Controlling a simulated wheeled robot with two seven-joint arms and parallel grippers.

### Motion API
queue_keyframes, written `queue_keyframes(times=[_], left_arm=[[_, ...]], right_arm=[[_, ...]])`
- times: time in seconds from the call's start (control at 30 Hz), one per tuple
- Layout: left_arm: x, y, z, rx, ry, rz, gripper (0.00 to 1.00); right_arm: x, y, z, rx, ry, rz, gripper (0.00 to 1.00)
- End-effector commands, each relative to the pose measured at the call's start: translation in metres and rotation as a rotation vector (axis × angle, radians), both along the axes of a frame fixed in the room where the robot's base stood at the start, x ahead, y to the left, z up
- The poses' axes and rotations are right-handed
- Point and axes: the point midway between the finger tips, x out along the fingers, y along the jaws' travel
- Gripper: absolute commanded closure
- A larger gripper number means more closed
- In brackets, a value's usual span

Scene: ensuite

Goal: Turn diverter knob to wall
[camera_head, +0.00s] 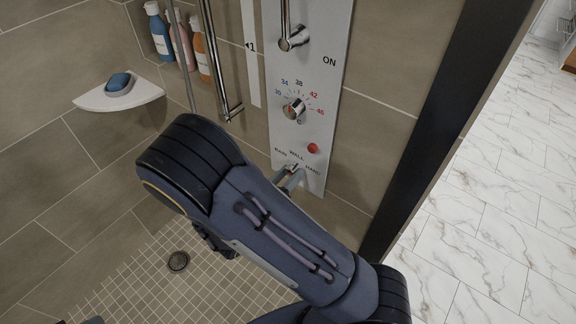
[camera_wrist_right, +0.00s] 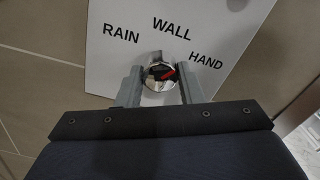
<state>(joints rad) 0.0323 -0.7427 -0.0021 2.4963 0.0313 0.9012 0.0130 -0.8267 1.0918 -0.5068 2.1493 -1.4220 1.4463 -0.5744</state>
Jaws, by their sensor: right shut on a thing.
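The diverter knob (camera_wrist_right: 160,75) is a round chrome knob with a red mark, low on the white shower panel (camera_wrist_right: 235,25). RAIN, WALL and HAND are printed in an arc above it. The red mark sits right of the knob's middle, towards the HAND side; its exact setting is hard to tell. My right gripper (camera_wrist_right: 160,88) has one grey finger on each side of the knob and is shut on it. In the head view the right gripper (camera_head: 292,178) is partly hidden by my arm. A small grey piece at the bottom left edge may be my left gripper (camera_head: 93,320).
Above on the panel are a temperature dial (camera_head: 293,109), a red button (camera_head: 312,148) and a chrome lever (camera_head: 292,40). A corner shelf (camera_head: 143,94) holds a blue soap. Bottles (camera_head: 180,42) stand at the back. A dark door frame (camera_head: 430,130) is close on the right.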

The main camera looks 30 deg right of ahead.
Motion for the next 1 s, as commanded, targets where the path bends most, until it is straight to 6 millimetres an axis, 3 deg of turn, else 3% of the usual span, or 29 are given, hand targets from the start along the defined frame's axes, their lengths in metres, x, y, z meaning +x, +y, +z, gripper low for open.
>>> queue_keyframes(times=[0.03, 0.4, 1.0], left_arm=[[0.0, 0.0, 0.013, 0.0, 0.0, 0.0, 0.64], [0.0, 0.0, 0.049, 0.0, 0.0, 0.0, 0.64], [0.0, 0.0, 0.069, 0.0, 0.0, 0.0, 0.64]], right_arm=[[0.0, 0.0, 0.006, -0.018, 0.043, 0.0, 0.89], [0.0, 0.0, 0.004, -0.143, 0.348, 0.001, 0.89], [0.0, 0.0, 0.001, -0.241, 0.584, 0.002, 0.89]])
